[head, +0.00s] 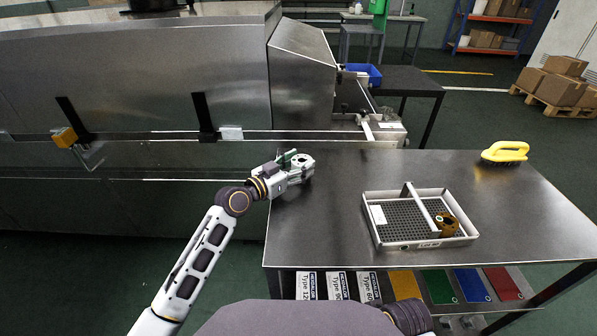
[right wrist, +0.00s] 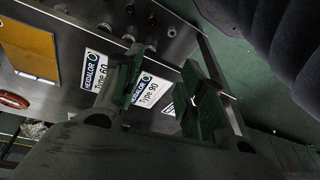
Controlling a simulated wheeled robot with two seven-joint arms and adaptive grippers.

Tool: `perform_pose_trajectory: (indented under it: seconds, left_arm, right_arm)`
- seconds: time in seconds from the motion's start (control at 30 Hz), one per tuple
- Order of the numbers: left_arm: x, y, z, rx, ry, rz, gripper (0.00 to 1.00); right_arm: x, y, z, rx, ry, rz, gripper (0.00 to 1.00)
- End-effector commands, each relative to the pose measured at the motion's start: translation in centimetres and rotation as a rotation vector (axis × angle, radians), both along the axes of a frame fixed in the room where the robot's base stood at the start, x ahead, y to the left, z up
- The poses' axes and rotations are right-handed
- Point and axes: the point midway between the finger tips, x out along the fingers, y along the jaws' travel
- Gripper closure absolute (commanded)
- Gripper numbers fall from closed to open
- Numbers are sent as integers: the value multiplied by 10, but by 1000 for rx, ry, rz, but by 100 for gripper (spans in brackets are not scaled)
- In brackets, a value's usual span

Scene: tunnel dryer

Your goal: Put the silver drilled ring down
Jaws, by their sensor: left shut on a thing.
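My left gripper (head: 293,168) is over the left back edge of the steel table (head: 330,220) in the head view. It is shut on the silver drilled ring (head: 303,160), which is small and partly hidden by the fingers. I cannot tell whether the ring touches the table. My right gripper (right wrist: 165,95) shows in the right wrist view with its green fingers apart and nothing between them. It is near the labelled cards below the tabletop.
A mesh tray (head: 374,222) with a divider holds a brass-coloured part (head: 446,224) in its right section. A yellow brush (head: 505,152) lies at the back right. Labelled cards and coloured plates (head: 440,286) line the lower shelf. The table's left part is clear. The dryer (head: 225,90) stands behind.

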Motion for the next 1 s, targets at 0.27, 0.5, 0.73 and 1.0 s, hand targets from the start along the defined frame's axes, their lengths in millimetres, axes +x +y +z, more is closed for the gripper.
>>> perform_pose_trajectory:
  seconds: [0.27, 0.5, 0.73, 1.0]
  left_arm:
    - [0, 0, -17, -1, -3, 0, 78]
    - [0, 0, -17, -1, -3, 0, 78]
    - [0, 0, -20, -1, -4, 0, 78]
    - [0, 0, -22, 1, -1, 0, 26]
  right_arm:
    - [3, 2, 22, 13, -41, 5, 60]
    - [-2, 2, 18, 10, -27, 6, 60]
    - [-1, 4, 13, 19, -36, 6, 60]
    - [-2, 5, 8, 26, -31, 3, 60]
